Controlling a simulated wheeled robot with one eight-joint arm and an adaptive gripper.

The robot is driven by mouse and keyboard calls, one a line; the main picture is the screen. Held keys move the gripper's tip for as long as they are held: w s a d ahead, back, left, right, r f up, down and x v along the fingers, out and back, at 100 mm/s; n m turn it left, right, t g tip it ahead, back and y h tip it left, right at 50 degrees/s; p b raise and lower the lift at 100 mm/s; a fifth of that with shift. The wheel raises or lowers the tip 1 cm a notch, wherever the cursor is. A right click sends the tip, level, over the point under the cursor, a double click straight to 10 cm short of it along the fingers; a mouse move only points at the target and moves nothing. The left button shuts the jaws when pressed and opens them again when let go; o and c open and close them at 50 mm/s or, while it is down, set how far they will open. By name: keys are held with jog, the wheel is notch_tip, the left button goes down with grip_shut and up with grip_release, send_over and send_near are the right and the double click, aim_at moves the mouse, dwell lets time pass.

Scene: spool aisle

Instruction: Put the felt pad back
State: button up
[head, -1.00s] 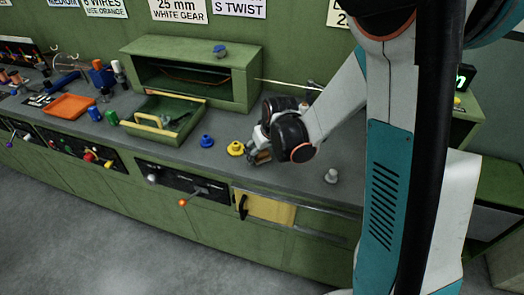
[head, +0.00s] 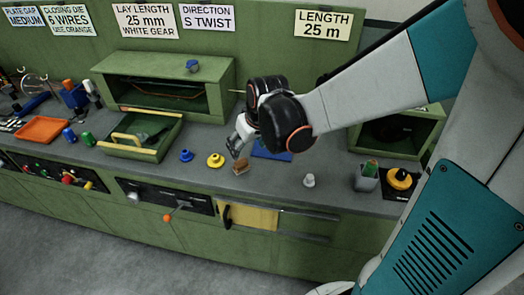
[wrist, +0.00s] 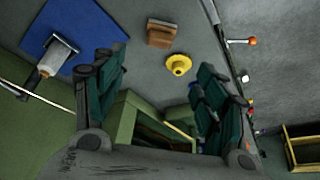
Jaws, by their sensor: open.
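A small brown block with a grey layer along one side (head: 240,167), which looks like the felt pad, lies on the grey bench top. It also shows in the wrist view (wrist: 161,34), beyond my fingertips and apart from them. My gripper (head: 236,148) is just above and behind the block in the head view. In the wrist view my gripper (wrist: 161,66) has its two dark green fingers wide apart, with nothing between them. I cannot tell the exact height of the fingers above the bench.
A yellow knobbed piece (head: 215,160) and a blue one (head: 186,155) stand left of the block. A grey knob (head: 309,181) is to its right. A blue mat (wrist: 75,40) bears a grey tool with a pale handle. A green tray (head: 143,137) stands farther left.

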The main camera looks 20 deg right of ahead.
jog(key=s+r+t, duration=0.1)
jog(key=s+r, duration=0.4)
jog(key=s, duration=0.3)
jog(key=s+r+m+t, duration=0.1)
jog(key=s+r, duration=0.4)
jog(key=s, duration=0.4)
jog(key=shift+a+m+h, duration=0.3)
